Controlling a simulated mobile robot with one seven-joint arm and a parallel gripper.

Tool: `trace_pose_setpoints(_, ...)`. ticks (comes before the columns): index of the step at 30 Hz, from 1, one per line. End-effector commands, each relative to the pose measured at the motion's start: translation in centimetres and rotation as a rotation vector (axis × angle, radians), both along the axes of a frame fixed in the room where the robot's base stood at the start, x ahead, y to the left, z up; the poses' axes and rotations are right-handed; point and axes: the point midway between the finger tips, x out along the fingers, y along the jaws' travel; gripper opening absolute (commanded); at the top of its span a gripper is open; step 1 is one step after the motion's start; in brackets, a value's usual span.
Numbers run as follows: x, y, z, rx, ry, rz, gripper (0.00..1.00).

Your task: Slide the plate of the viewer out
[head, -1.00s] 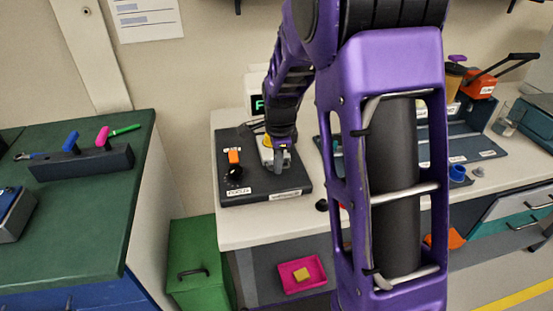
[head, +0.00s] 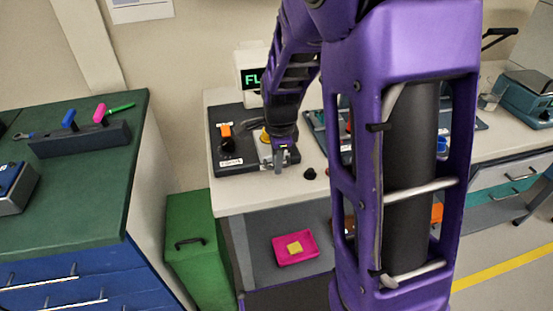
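The viewer is a dark flat box (head: 228,168) on the white bench, with an orange part (head: 225,130), a black knob (head: 227,145) and a label on its front edge. A white display (head: 246,60) with green letters starting "FL" stands behind it, partly covered by my arm. My gripper (head: 279,168) points down at the right front edge of the box. A yellow part (head: 264,135) shows just left of my wrist. The wrist hides the plate area, so I cannot make out the plate or whether the fingers hold anything.
A small black knob (head: 309,174) lies on the bench right of my gripper. A green counter (head: 80,190) with a tool rack stands left. A green bin (head: 190,240) and a pink tray (head: 295,249) with a yellow block are below. My arm covers the bench's middle.

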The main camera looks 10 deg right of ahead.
Motion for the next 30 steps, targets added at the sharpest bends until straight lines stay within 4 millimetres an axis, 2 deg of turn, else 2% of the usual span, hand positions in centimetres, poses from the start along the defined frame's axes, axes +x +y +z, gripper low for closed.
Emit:
trace_pose_setpoints(1,-0.2,0.0,-0.1,0.0,0.005,0.0,0.27)
trace_pose_setpoints(3,-0.1,0.0,-0.1,0.0,0.004,0.0,0.39)
trace_pose_setpoints(4,-0.1,0.0,-0.1,0.0,0.003,0.0,0.42)
trace_pose_setpoints(12,0.0,0.0,0.0,0.0,-0.001,0.0,0.42)
trace_pose_setpoints(16,0.0,0.0,0.8,0.0,-0.005,0.001,0.42)
trace_pose_setpoints(20,-0.3,0.0,3.0,0.0,-0.008,0.001,0.42)
trace_pose_setpoints(30,-1.7,0.1,11.2,0.001,-0.007,0.001,0.42)
